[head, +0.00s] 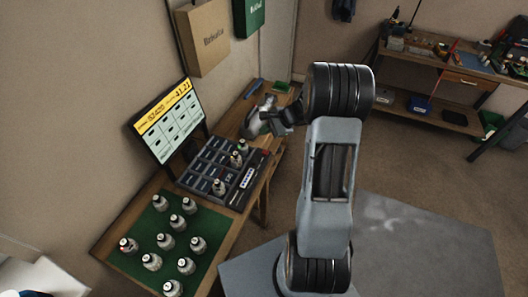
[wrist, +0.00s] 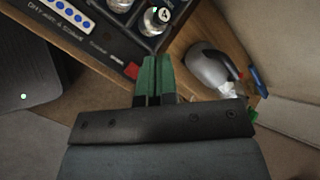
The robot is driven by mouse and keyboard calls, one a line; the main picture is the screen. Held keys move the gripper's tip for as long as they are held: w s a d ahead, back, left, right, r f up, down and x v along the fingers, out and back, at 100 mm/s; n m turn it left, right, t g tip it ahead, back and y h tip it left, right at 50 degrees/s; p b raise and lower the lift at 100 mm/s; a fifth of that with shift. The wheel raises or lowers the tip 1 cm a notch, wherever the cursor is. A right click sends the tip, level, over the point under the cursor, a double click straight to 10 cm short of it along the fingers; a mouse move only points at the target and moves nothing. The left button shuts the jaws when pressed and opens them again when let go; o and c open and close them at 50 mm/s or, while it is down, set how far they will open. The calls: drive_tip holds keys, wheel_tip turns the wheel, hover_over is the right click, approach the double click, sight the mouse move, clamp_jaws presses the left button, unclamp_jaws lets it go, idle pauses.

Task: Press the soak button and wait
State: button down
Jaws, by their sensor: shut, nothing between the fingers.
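A red button (wrist: 131,71) sits near the corner of a dark console (head: 207,194). Small print beside it is too blurred to read as soak. It also shows in the head view at the console's right end, as a small red spot (head: 267,152). My gripper (wrist: 155,60) is shut, its green fingers together and empty. In the wrist view the fingertips appear just right of the red button. I cannot tell whether they touch it. In the head view my arm reaches over the console's far end, and the fingertips are hard to make out.
The console has a strip of blue dots (wrist: 65,14) and holds a few capped bottles (head: 218,187). Several more bottles stand on a green mat (head: 143,226). A lit screen (head: 170,123) stands behind. A grey rounded object (wrist: 207,66) lies near the fingers. A workbench stands far right.

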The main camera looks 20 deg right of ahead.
sight(266, 153)
drive_tip(key=shift+f+b, duration=3.1)
drive_tip(key=shift+f, duration=1.25)
drive_tip(key=shift+f, duration=0.2)
drive_tip(key=shift+d+f+b, duration=0.1)
drive_tip(key=shift+f+b, duration=0.2)
drive_tip(key=shift+b, duration=0.25)
drive_tip(key=shift+f+b, duration=0.55)
drive_tip(key=shift+r, duration=0.15)
drive_tip(key=shift+r+p, duration=0.65)
drive_tip(key=shift+r, duration=0.2)
drive_tip(key=shift+r+p, duration=1.7)
drive_tip(key=shift+r, duration=0.8)
